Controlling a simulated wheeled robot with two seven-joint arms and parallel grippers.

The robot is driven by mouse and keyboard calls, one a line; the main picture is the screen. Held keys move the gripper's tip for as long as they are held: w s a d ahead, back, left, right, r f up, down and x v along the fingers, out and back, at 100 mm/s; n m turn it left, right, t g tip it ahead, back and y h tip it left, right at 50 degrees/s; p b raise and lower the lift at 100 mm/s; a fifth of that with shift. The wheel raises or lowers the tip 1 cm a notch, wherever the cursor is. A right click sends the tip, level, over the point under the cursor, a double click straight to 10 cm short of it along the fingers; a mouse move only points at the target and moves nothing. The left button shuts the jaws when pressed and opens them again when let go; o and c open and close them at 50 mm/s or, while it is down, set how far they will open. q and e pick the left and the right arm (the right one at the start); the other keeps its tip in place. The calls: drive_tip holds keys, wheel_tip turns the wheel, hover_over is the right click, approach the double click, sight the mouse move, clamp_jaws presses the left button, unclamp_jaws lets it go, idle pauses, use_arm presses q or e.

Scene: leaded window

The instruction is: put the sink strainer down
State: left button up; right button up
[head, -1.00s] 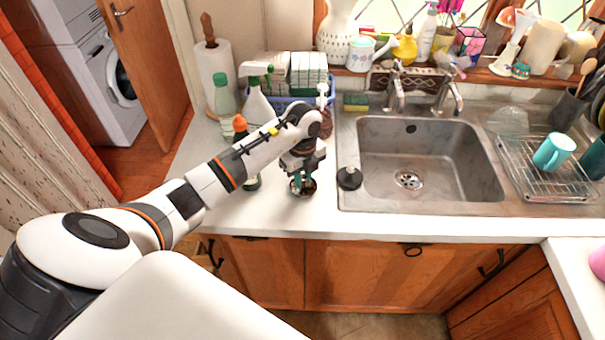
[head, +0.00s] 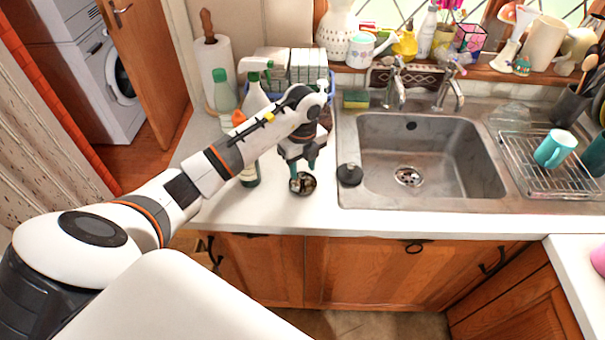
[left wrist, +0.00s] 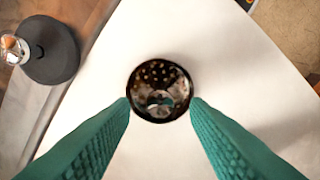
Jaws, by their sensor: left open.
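The sink strainer (head: 303,184) is a small, round, shiny metal cup with holes. It rests on the white counter, left of the sink. In the left wrist view the strainer (left wrist: 160,91) lies midway between my fingertips and a little beyond them. My left gripper (head: 302,166) is open with green fingers, just above the strainer and clear of it. My right gripper is not in view.
A black round plug (head: 349,175) sits right of the strainer at the edge of the sink (head: 430,160). Bottles, including a dark one (head: 250,172), stand to the left and behind. The counter in front of the strainer (head: 270,215) is clear.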

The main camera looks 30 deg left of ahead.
sight(303, 173)
use_arm(q)
wheel_tip(303, 173, up, 9)
drive_tip(key=b, duration=0.1)
drive_tip(key=shift+b, duration=0.35)
